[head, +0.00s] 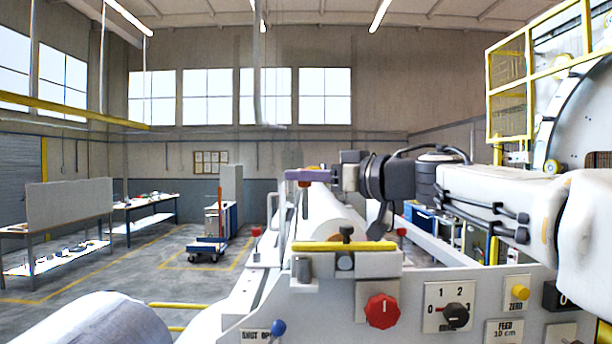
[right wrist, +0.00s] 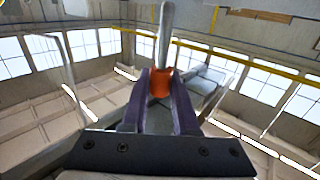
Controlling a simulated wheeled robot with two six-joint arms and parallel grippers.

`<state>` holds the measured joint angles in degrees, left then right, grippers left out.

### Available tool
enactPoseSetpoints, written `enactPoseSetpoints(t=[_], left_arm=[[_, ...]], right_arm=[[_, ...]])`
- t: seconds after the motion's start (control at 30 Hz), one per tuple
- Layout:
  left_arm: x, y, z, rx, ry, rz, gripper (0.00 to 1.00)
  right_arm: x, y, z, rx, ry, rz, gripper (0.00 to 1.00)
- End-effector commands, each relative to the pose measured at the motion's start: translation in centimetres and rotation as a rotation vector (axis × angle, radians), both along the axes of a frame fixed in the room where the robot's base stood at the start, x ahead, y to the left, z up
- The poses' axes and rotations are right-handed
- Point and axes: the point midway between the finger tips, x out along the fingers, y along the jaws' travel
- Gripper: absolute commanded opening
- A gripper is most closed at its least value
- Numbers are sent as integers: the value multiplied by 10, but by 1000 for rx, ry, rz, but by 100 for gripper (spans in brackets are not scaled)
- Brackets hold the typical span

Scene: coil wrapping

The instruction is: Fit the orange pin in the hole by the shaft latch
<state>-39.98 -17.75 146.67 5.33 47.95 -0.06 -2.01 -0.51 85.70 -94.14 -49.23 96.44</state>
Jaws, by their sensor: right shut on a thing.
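My right gripper (head: 312,176) reaches in from the right in the head view, with its purple fingers above the white machine. It is shut on the orange pin (head: 304,187). In the right wrist view the pin's orange part (right wrist: 160,83) is clasped between the two purple fingers (right wrist: 160,100), and its grey metal shank (right wrist: 165,38) extends beyond the fingertips. In the head view the pin is held in the air, apart from the yellow bar (head: 325,246) with a black knob (head: 346,233), perhaps the shaft latch. I cannot make out the hole. My left gripper is not in view.
A white roll (head: 322,212) lies along the machine behind the yellow bar. The front panel carries a red knob (head: 382,311), a black dial (head: 456,315) and a blue-tipped lever (head: 278,327). A yellow-framed guard (head: 508,97) stands at right.

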Motion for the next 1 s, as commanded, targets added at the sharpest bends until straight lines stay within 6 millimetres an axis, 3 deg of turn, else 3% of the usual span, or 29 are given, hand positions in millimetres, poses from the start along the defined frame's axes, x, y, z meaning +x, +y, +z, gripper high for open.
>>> enactPoseSetpoints(t=[0.33, 1.0], left_arm=[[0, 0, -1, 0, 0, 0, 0], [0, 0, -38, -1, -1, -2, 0]], right_arm=[[-1, 0, 0, 3, -5, 0, 0], [-1, -2, -54, 3, -5, -3, 0]])
